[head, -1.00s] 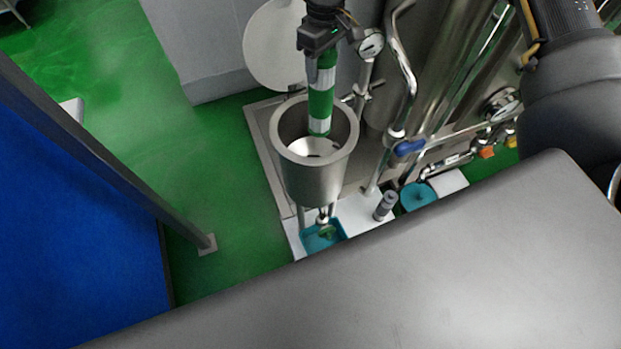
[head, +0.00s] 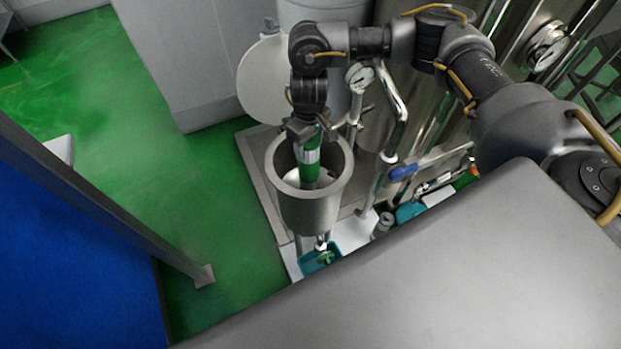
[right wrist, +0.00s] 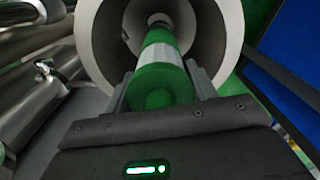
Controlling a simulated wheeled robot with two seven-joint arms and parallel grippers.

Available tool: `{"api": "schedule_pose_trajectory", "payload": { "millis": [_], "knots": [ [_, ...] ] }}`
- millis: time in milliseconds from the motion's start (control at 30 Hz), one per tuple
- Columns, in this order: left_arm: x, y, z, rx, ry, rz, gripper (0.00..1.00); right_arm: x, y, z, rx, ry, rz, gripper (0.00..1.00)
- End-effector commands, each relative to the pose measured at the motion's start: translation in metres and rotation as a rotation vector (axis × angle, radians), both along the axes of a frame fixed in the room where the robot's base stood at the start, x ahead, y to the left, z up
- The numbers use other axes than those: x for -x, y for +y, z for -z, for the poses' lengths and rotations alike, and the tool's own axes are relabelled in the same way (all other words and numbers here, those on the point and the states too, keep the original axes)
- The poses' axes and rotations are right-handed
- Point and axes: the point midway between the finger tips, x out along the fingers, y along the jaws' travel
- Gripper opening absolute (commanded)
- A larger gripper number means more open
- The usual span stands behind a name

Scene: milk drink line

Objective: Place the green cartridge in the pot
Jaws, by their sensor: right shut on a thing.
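The green cartridge (head: 308,162), with white bands, hangs upright with its lower part inside the steel pot (head: 311,212). My right gripper (head: 308,137) is shut on the cartridge's upper end, just above the pot's rim. In the right wrist view, the cartridge (right wrist: 160,72) sits between the fingers of the gripper (right wrist: 158,90) and points down into the round opening of the pot (right wrist: 232,35). The cartridge's lower end is small in that view, and I cannot tell whether it touches the pot's bottom. My left gripper is not in view.
A round lid (head: 262,78) stands open behind the pot. A pressure gauge (head: 360,76), pipes and a blue-handled valve (head: 402,172) are close on the right. A teal tray (head: 318,258) lies below the pot. A blue panel (head: 70,250) stands at left, with green floor between.

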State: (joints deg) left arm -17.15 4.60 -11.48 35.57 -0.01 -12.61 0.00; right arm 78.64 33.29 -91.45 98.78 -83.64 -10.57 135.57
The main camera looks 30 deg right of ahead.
Motion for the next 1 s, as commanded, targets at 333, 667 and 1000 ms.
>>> {"api": "schedule_pose_trajectory", "payload": {
  "millis": [333,667,1000],
  "knots": [
    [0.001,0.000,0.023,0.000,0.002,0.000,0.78,0.002,-0.002,0.095,-0.001,0.004,0.007,0.24],
    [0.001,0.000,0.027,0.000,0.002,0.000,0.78,0.001,-0.002,0.112,0.000,0.000,0.004,0.24],
    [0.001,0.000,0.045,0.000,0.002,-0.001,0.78,0.002,-0.003,0.151,0.000,0.002,0.007,0.24]
  ]
}}
